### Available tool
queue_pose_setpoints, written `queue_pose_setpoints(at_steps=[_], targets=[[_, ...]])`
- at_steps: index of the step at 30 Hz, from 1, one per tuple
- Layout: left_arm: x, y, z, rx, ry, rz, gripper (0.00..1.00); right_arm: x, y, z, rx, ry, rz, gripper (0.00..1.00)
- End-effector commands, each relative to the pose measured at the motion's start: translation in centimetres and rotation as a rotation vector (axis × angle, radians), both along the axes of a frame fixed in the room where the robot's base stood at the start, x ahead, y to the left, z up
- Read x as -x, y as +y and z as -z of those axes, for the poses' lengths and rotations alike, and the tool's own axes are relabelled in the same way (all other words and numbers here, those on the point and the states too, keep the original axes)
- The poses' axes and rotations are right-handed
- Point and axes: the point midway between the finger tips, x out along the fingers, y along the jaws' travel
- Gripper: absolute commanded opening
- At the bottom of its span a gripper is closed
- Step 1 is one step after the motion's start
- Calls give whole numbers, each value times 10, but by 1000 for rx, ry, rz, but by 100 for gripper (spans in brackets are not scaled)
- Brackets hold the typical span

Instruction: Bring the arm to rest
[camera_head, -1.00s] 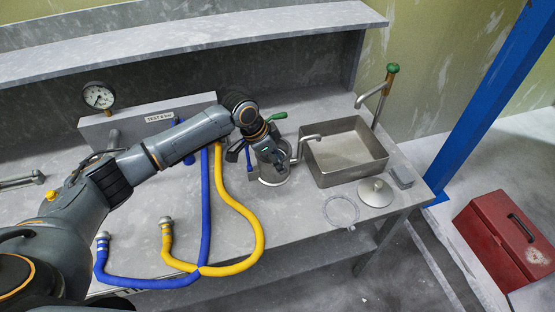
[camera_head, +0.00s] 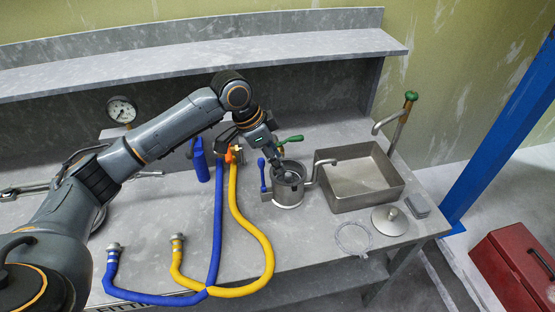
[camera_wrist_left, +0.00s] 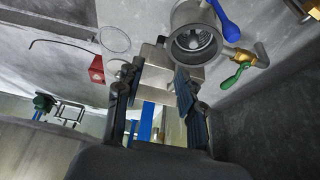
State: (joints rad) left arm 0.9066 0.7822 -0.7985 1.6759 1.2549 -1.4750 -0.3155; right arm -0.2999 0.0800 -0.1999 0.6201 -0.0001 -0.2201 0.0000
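My left arm reaches in from the left in the head view. Its gripper (camera_head: 279,170) points down just above the grey metal pail (camera_head: 289,193). In the wrist view the two dark fingers are spread apart with nothing between them (camera_wrist_left: 160,85). The pail's open top (camera_wrist_left: 195,42) shows beside the fingers there, with a perforated part inside. The pail has a blue lever (camera_head: 262,172) on its left, and a green valve handle (camera_head: 291,139) stands behind it. Whether the fingertips touch the rim is not clear. My right gripper is not in view.
A metal basin (camera_head: 360,180) with a green-knobbed tap (camera_head: 410,96) stands right of the pail. A lid (camera_head: 390,220) and a clear ring (camera_head: 353,238) lie in front. Blue (camera_head: 217,230) and yellow hoses (camera_head: 250,225) cross the bench. A shelf (camera_head: 200,62) runs behind.

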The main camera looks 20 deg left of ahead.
Motion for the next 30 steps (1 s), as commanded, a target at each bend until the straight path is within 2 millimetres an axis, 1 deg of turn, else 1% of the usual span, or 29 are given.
queue_pose_setpoints(at_steps=[7, 9, 11, 14, 15, 17, 18, 20, 21, 23, 25, 27, 30], targets=[[1, -2, 2, 1, 1, 3, 38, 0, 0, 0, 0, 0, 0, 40], [6, -9, 10, 1, 4, 9, 38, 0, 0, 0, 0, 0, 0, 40], [15, -19, 24, 1, 10, 19, 38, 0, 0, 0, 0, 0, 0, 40], [40, -45, 55, 6, 13, 30, 38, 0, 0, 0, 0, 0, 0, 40], [53, -56, 68, 14, 13, 28, 38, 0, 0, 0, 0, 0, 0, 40], [73, -72, 85, 26, 10, 14, 38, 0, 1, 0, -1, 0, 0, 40], [86, -80, 95, 35, 7, -2, 38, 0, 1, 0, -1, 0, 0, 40], [105, -90, 107, 50, 3, -38, 38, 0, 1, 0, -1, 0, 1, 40], [118, -95, 114, 61, 1, -69, 38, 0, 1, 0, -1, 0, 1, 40], [137, -99, 124, 73, 1, -126, 38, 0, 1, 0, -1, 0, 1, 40], [160, -98, 132, 83, 3, -206, 38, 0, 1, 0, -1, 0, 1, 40], [181, -92, 139, 83, 7, -296, 38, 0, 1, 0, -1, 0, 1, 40], [205, -79, 145, 70, 14, -411, 38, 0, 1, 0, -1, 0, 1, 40]])
